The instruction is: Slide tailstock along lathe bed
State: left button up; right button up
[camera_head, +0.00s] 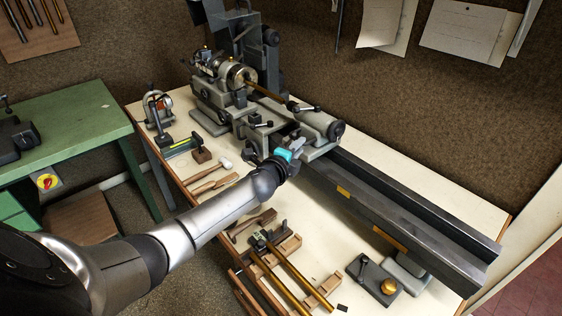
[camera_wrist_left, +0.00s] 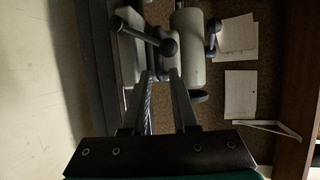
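The grey tailstock (camera_head: 315,122) sits on the lathe bed (camera_head: 405,212), with a round handwheel at its right end and black-knobbed levers on it. A brass rod spans from the headstock (camera_head: 225,88) toward it. My left gripper (camera_head: 294,148) is at the front side of the tailstock, low near its base. In the left wrist view, two fingers (camera_wrist_left: 162,74) stand apart with a gap between them, pointing at the tailstock (camera_wrist_left: 188,48). A black lever knob (camera_wrist_left: 168,47) lies just beyond the fingertips. I cannot tell whether they touch anything. My right gripper is not in view.
The bed to the right of the tailstock is bare. In front lie wooden mallets (camera_head: 212,182), brass tubes on a wooden rack (camera_head: 285,277) and a dark block with a brass knob (camera_head: 375,279). A green bench (camera_head: 75,125) stands at left.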

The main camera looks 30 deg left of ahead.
pick_arm(q)
jog(key=v, duration=1.2)
jog(key=shift+p, duration=0.35)
jog(key=s+d+f+n+g+h, duration=0.1)
jog(key=s+d+f+n+g, duration=0.3)
jog(key=s, duration=0.5)
jog(key=s+d+f+n+g, duration=0.2)
jog(key=s+d+n+g, duration=0.25)
jog(key=s+n, duration=0.35)
jog(key=s+d+f+n+g+h, duration=0.1)
jog(key=s+d+f+n+g, duration=0.3)
jog(key=s, duration=0.6)
notch_tip(320, 180, down, 28)
jog(key=s+d+b, duration=0.1)
jog(key=b, duration=0.6)
jog(key=s+a+f+g+b, duration=0.1)
jog(key=s+f+b, duration=0.3)
jog(key=s+f, duration=0.4)
jog(key=s+a+f+g+b, duration=0.1)
jog(key=s+f+b, duration=0.2)
jog(key=s+f, duration=0.5)
notch_tip(320, 180, down, 6)
jog(key=shift+s+a+r+y+b, duration=0.1)
jog(key=shift+s+a+y+b, duration=0.1)
jog(key=shift+a+y+b, duration=0.15)
jog(key=shift+c, duration=0.2)
